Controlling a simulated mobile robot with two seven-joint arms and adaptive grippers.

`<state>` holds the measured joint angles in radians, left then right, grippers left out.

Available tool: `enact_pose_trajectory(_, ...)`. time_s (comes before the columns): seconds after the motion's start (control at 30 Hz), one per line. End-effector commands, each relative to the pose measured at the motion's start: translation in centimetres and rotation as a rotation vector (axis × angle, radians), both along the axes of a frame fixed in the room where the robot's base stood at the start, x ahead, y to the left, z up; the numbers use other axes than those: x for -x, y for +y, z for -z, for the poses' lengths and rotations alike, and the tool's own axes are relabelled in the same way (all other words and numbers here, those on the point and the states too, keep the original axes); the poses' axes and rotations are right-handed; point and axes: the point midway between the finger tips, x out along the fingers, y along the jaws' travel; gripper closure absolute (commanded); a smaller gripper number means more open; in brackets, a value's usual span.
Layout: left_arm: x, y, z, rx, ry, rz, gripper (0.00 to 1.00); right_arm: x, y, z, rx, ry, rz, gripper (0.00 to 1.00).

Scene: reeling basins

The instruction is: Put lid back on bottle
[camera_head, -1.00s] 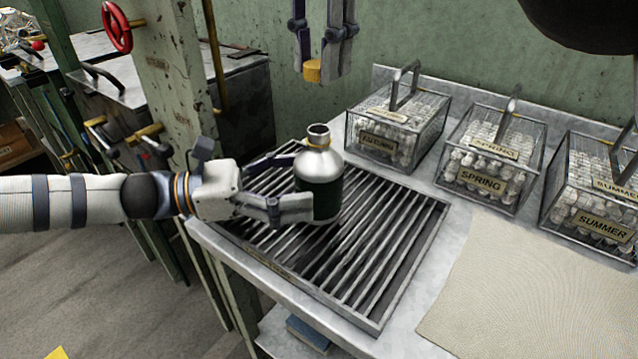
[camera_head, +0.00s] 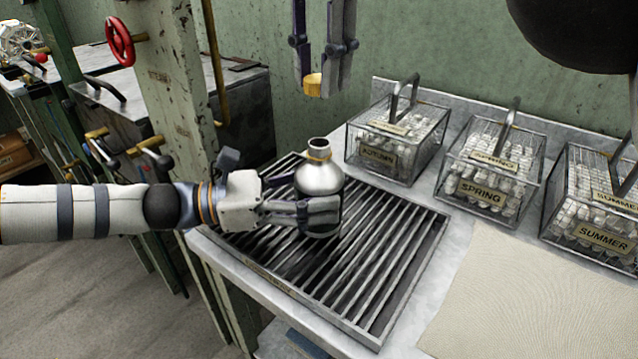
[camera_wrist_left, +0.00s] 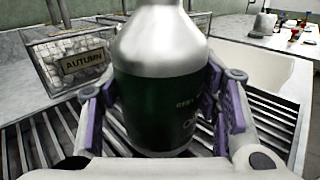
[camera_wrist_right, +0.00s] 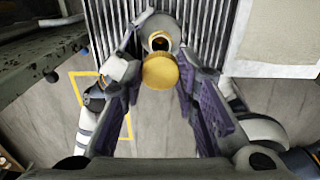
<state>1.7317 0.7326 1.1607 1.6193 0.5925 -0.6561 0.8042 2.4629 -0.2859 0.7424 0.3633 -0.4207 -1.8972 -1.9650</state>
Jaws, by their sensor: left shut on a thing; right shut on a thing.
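The bottle (camera_head: 319,178), silver on top with a dark green body and an open neck, stands upright on the slatted rack (camera_head: 385,300). My left gripper (camera_head: 318,212) is shut around its body; the left wrist view shows the green bottle (camera_wrist_left: 160,95) between the two finger pads. My right gripper (camera_head: 313,76) is shut on the yellow lid (camera_head: 313,86) and holds it well above the open neck, apart from it. In the right wrist view the lid (camera_wrist_right: 160,72) appears just below the bottle's dark opening (camera_wrist_right: 160,42).
Glass boxes labelled autumn (camera_head: 385,165), spring (camera_head: 483,192) and summer (camera_head: 603,238) stand along the back of the metal table. A beige mat (camera_head: 520,300) lies at the right. A green post (camera_head: 175,90) rises behind my left arm.

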Motion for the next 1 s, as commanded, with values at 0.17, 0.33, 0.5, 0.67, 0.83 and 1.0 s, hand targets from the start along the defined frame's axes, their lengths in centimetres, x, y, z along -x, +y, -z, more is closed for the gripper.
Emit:
enact_pose_trajectory(0.17, 0.0, 0.0, 0.0, 0.0, 0.0, 0.0, 0.93, -0.1, -0.1, 0.6, 0.003, 0.001, -0.001, 0.8)
enact_pose_trajectory(0.33, 0.0, 0.0, 0.0, 0.0, 0.0, 0.0, 0.94, 0.0, -0.1, 2.8, 0.001, 0.005, 0.0, 0.8)
enact_pose_trajectory(0.5, 0.0, 0.0, 0.0, 0.0, 0.0, 0.0, 0.94, -0.1, -0.1, 4.8, -0.002, 0.004, 0.0, 0.8)
enact_pose_trajectory(0.67, 0.0, 0.0, 0.0, 0.0, 0.0, 0.0, 0.94, -0.1, -0.1, 5.0, -0.002, 0.003, 0.0, 0.8)
enact_pose_trajectory(0.83, 0.0, 0.0, 0.0, 0.0, 0.0, 0.0, 0.94, -0.1, -0.1, 5.0, -0.002, 0.003, 0.0, 0.8)
enact_pose_trajectory(1.0, 0.0, 0.0, 0.0, 0.0, 0.0, 0.0, 0.94, -0.1, -0.1, 5.0, -0.002, 0.004, 0.0, 0.8)
